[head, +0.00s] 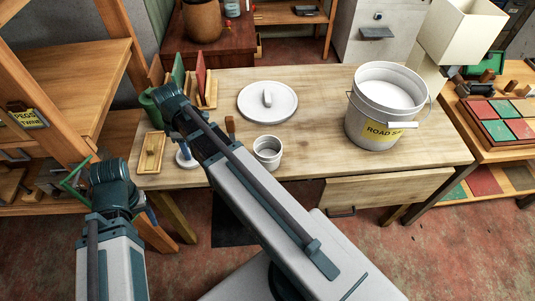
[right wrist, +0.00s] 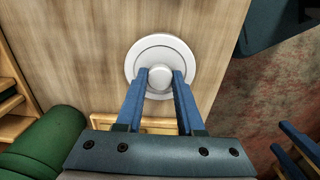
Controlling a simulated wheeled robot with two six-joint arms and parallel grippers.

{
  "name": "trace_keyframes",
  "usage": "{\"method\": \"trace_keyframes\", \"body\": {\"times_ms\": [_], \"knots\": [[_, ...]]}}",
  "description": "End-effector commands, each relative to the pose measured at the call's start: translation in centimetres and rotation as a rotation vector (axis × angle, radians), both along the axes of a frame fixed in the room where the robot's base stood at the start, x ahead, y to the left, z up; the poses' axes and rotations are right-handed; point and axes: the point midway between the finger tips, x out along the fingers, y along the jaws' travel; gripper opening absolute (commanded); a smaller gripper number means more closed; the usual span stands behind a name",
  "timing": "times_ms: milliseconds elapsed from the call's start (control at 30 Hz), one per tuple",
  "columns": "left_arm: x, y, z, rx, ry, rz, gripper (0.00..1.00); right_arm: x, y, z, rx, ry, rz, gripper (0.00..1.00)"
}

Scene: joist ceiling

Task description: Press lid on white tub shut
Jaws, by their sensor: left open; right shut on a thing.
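A small white round lid (head: 187,161) with a knob is over the table's left part; in the right wrist view the lid (right wrist: 188,52) shows as a disc. My right gripper (right wrist: 159,77) points down and is shut on its knob. Whether the lid touches the table I cannot tell. A small white tub (head: 267,151) stands upright and open near the front edge, right of the lid. My left gripper (right wrist: 277,135) is open and empty, off the table's left front corner; in the head view it is mostly hidden behind its own wrist.
A large white lid (head: 283,106) lies behind the small tub. A yellow-labelled bucket (head: 373,126) stands open on the right. A wooden tray (head: 146,174) and a rack (head: 211,88) with upright boards crowd the left. Bare tabletop (head: 320,150) lies between tub and bucket.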

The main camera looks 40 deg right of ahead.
Motion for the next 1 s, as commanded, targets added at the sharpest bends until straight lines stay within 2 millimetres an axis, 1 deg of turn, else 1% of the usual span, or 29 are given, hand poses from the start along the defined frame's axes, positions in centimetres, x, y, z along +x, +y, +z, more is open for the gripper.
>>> {"method": "trace_keyframes", "body": {"times_ms": [267, 1000], "knots": [[0.0, 0.0, 0.3, 0.0, 0.0, 0.0, 0.65, 0.0, 0.0, 0.3, 0.0, 0.0, 0.0, 0.0], [0.0, 0.0, 3.8, 0.0, 0.0, 0.0, 0.65, 0.0, 0.0, 3.8, 0.0, 0.0, 0.0, 0.0]]}}
